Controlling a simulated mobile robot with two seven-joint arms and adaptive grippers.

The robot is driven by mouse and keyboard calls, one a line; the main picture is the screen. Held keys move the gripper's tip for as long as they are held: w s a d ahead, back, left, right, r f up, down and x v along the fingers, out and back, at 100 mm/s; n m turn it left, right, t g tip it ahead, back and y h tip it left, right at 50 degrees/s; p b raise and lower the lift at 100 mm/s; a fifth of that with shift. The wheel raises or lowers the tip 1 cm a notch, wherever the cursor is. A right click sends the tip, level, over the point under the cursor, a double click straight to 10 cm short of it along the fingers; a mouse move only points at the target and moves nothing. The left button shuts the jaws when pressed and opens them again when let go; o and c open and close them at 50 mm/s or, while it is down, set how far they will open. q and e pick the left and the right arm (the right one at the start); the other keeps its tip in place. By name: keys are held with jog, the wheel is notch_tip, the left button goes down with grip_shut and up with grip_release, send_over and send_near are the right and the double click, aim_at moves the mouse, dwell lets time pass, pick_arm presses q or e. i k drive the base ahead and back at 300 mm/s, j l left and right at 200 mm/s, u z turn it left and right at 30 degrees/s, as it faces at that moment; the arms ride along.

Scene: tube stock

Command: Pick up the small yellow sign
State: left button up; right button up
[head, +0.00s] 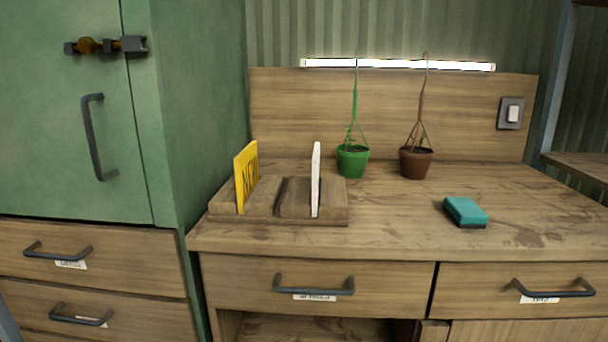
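The small yellow sign (246,177) stands upright in the left part of a wooden holder (280,221) on the worktop. It is seen at a steep angle, with dark lettering on its face. A thin white sign (316,180) stands upright in the same holder to its right, seen almost edge-on. Neither of my grippers is in the head view.
Green cabinet (200,110) rises left of the worktop (400,225). Behind the holder are a green hanging pot (352,162) and a brown one (416,163). A teal sponge (465,211) lies right. Drawers with handles (314,286) are below. The worktop's middle is clear.

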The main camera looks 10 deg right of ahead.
aim_at(246, 166)
jog(key=z, duration=2.25)
jog(key=u, duration=2.2)
jog(key=k+l+z, duration=0.2)
jog(key=k+z, duration=0.15)
jog(key=k+l+z, duration=0.35)
jog(key=k, duration=0.1)
